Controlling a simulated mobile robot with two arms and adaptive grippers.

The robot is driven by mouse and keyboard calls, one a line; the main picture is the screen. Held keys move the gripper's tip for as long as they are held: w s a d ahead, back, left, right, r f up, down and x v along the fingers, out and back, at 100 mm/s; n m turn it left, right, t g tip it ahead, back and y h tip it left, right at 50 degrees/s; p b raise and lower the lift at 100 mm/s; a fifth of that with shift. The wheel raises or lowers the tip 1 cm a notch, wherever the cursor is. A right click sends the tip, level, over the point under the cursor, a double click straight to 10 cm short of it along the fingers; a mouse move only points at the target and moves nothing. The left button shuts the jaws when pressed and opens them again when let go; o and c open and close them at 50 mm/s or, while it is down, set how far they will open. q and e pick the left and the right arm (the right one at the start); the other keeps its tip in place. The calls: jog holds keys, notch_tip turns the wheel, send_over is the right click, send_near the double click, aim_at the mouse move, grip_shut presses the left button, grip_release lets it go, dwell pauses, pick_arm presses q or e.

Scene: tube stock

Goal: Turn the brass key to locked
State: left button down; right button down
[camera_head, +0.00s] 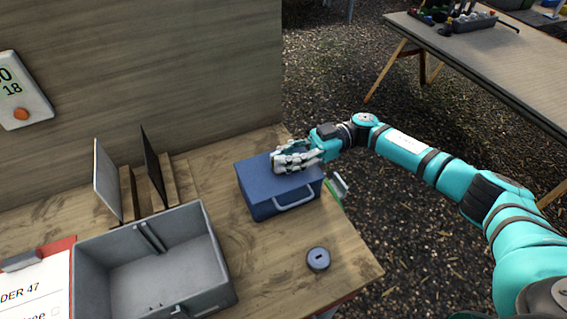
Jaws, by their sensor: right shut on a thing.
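My right gripper (296,158) is at the top of a closed blue metal box (262,183), over the far right part of its lid. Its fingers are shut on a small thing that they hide. No brass key shows, and I cannot tell from this view whether the hidden thing is the key. The box has a light carrying handle on the side facing me and stands on the wooden table (265,262). My left gripper is not in view.
A grey open bin (200,287) stands left of the box. A round dark slotted piece (318,259) lies in front. Upright panels (107,180) stand at the back left, and a clipboard (40,287) lies at lower left. Another table (490,60) is at upper right.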

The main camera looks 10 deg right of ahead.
jog(key=shift+r, duration=0.1)
dwell(0.3)
jog(key=c, duration=1.5)
grip_release()
jog(key=d, duration=0.4)
jog(key=w+d, duration=0.1)
jog(key=d, duration=0.2)
jog(key=w+d, duration=0.1)
jog(key=d, duration=0.3)
jog(key=shift+w+d, duration=0.25)
jog(key=shift+d, duration=0.05)
